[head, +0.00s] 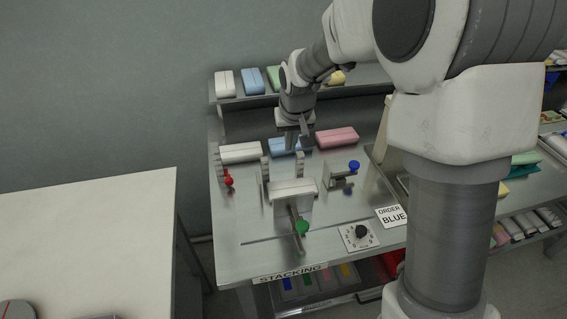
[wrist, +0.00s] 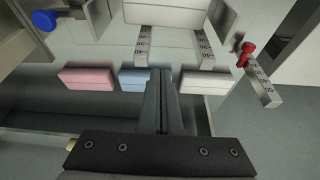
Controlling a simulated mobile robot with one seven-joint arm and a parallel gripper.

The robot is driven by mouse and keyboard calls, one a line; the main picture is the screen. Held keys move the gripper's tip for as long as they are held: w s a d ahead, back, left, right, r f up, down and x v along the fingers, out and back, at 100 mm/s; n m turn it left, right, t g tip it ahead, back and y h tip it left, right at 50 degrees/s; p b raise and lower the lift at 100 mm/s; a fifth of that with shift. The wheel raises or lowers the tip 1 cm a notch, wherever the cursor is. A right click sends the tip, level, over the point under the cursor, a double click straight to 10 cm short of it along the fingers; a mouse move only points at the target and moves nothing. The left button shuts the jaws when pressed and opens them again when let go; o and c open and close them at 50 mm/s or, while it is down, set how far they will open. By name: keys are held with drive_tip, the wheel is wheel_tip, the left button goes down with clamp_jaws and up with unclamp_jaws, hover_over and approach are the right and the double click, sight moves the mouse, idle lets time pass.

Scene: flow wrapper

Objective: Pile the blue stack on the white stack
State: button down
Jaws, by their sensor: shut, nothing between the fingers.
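In the head view, the blue stack (head: 278,147) lies at the back of the table, between a white stack (head: 241,152) and a pink stack (head: 337,138). A further white stack (head: 292,188) sits in the fixture nearer the front; it shows large at the top of the wrist view (wrist: 168,12). My gripper (head: 301,147) points down over the blue stack and hides part of it. In the wrist view, my gripper (wrist: 159,72) is shut and empty, with its fingertips beside the blue stack (wrist: 132,78). The pink stack (wrist: 88,78) and back white stack (wrist: 204,82) flank them.
The fixture has upright ruled posts and clamps with a red knob (head: 228,181), a blue knob (head: 354,165) and a green knob (head: 302,227). A rear shelf (head: 244,98) holds more coloured packs. An order sign (head: 393,216) reads BLUE. The table's front left is clear.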

sight(291, 181)
drive_tip(key=b+x, duration=0.1)
drive_tip(key=x, duration=0.9)
drive_tip(key=shift+w+a+f+b, duration=0.1)
drive_tip(key=shift+w+f+b, duration=0.05)
drive_tip(key=shift+f+b, duration=0.2)
drive_tip(key=s, duration=0.3)
drive_tip(key=shift+d+r, duration=0.2)
drive_tip(key=shift+s+d, duration=0.1)
drive_tip(key=shift+s, duration=0.35)
drive_tip(key=shift+s, duration=0.1)
drive_tip(key=shift+s+d+b, duration=0.1)
drive_tip(key=shift+s+b, duration=0.25)
drive_tip(key=shift+s, duration=0.4)
